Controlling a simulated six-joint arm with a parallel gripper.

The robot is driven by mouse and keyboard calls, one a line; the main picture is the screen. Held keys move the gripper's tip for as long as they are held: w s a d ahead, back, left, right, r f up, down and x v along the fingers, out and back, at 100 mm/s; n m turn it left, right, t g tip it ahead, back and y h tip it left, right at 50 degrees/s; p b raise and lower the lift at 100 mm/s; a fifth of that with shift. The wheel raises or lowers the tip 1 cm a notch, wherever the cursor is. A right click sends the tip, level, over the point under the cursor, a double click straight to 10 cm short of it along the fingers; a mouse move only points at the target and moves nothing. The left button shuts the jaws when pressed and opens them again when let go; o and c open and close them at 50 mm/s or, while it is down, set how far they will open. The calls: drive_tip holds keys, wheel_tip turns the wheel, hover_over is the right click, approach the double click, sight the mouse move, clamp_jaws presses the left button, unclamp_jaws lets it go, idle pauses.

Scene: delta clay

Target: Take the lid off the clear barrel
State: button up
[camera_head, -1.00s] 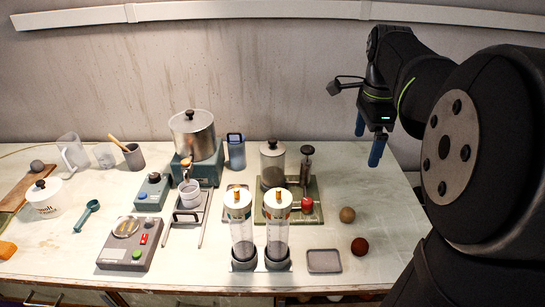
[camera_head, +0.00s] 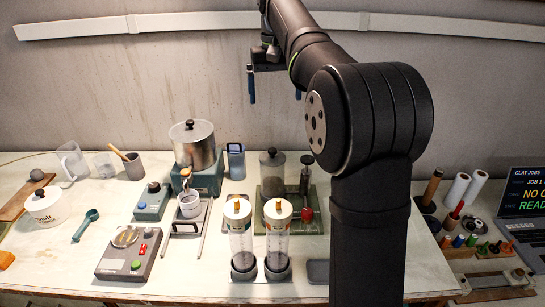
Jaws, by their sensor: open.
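A clear-walled barrel (camera_head: 272,178) with dark contents stands upright on a green base at the back, behind the two front tubes. Its grey lid (camera_head: 272,157) with a dark knob sits on top. Two upright clear tubes, the left one (camera_head: 241,240) and the right one (camera_head: 277,240), have white tops with orange knobs. I cannot tell for certain which of these the task calls the clear barrel. My gripper (camera_head: 275,92) is open and empty, its blue fingers spread apart high above the back of the table. It touches nothing; my arm partly hides it.
A metal pot (camera_head: 193,147) stands left of the barrel on a teal base. A plunger (camera_head: 306,174) and a red ball (camera_head: 307,214) are at its right. A white lidded tub (camera_head: 43,205) is far left. A laptop (camera_head: 524,205) and rolls (camera_head: 457,190) stand right.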

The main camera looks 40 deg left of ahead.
hover_over(272, 149)
drive_tip(key=f, duration=1.2)
drive_tip(key=shift+w+d, duration=0.1)
drive_tip(key=shift+w, duration=0.1)
wheel_tip(272, 149, down, 5)
drive_tip(key=shift+s+f, duration=0.15)
drive_tip(key=c, duration=1.1)
